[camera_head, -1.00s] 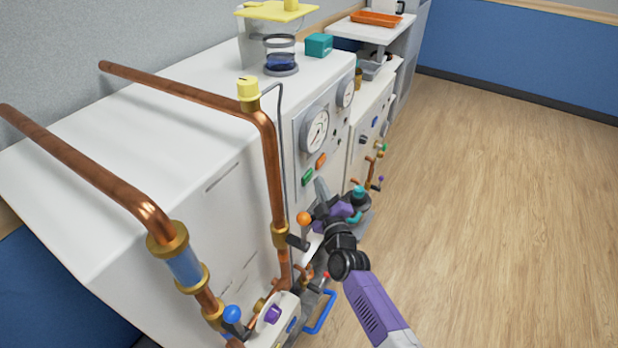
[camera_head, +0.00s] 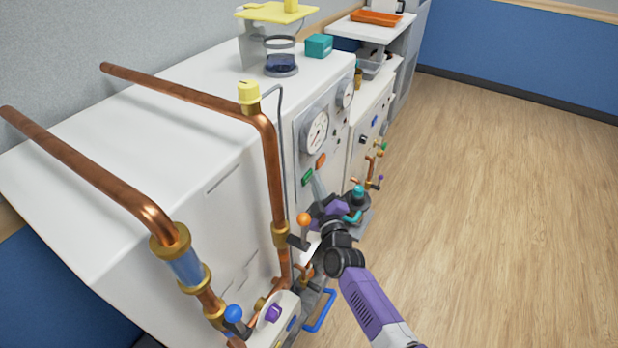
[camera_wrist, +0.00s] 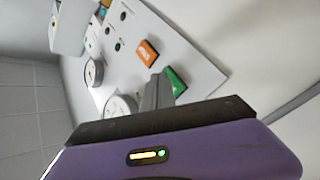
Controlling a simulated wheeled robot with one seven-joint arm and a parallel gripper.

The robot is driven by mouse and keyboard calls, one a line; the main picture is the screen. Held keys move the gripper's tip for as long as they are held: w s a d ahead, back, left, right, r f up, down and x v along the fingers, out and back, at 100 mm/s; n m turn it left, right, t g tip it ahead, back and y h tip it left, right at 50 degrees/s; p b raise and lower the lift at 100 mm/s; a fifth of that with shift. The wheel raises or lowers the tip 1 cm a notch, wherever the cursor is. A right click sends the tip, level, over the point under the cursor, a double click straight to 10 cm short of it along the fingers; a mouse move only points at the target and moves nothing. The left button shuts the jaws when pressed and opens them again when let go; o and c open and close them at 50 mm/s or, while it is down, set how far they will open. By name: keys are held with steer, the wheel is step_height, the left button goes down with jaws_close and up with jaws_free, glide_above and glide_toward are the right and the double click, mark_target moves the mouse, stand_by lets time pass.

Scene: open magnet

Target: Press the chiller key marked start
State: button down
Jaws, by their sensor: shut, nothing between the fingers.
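The white chiller cabinet has a front panel with a green key (camera_head: 307,177) and an orange key (camera_head: 320,160) below its round gauges. In the wrist view, the green key (camera_wrist: 175,80) and the orange key (camera_wrist: 147,52) carry pale marks too small to read. My gripper (camera_head: 317,176) is shut and empty, its grey fingers pointing at the panel. In the wrist view, the fingertips (camera_wrist: 161,77) overlap the edge of the green key, beside the orange one. I cannot tell whether they touch it.
Copper pipes (camera_head: 272,170) with an orange-knobbed valve (camera_head: 304,219) stand just left of my gripper. A large gauge (camera_head: 314,131) is above the keys. A teal-topped item (camera_head: 357,194) is to the right. The wooden floor (camera_head: 480,220) at right is clear.

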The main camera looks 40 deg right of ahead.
steer(key=shift+w, duration=0.2)
steer(key=shift+s, duration=0.1)
stand_by(0.4)
steer(key=shift+s+d, duration=0.2)
steer(key=shift+s, duration=0.5)
steer(key=s+b, duration=0.1)
steer(key=s+d+b, duration=0.1)
steer(key=s, duration=0.1)
steer(key=s+b, duration=0.1)
steer(key=b, duration=0.1)
steer(key=shift+s+d, duration=0.35)
stand_by(0.9)
